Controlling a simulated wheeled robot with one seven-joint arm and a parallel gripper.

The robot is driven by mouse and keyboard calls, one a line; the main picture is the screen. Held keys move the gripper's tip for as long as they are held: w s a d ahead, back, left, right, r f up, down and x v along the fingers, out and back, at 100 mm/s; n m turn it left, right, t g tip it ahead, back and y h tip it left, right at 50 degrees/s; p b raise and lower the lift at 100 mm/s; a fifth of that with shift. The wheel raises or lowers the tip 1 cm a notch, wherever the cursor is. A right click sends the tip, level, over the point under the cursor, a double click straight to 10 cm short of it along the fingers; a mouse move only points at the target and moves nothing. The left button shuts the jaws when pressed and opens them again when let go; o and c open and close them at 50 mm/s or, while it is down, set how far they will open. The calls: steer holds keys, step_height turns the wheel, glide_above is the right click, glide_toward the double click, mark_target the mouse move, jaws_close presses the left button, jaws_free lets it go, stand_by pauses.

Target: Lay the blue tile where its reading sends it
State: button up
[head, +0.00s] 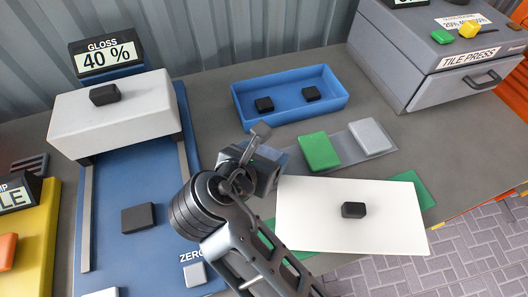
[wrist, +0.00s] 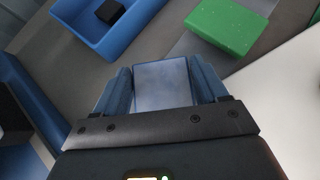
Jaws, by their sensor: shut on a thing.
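My gripper (wrist: 163,90) is shut on a blue tile (wrist: 160,84), which looks greyish blue between the fingers in the wrist view. In the head view my gripper (head: 262,162) is above the grey table, below the blue tray, and mostly hides the tile. The gloss meter display (head: 107,55) at the upper left reads "GLOSS 40 %". Its pale hood (head: 125,120) stands over a blue base (head: 115,190). The tile press (head: 440,65) stands at the upper right, with a small, only partly legible percentage label on top.
The blue tray (head: 290,112) holds two black blocks. A green tile (head: 319,152) and a grey tile (head: 370,137) lie on a grey strip. A white board (head: 310,225) with a black knob lies over a green mat (head: 422,195). A yellow device (head: 35,240) stands at far left.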

steer(key=shift+f, duration=0.2)
steer(key=shift+f, duration=0.1)
steer(key=shift+c, duration=0.8)
steer(key=o, duration=1.3)
steer(key=shift+v, duration=3.9)
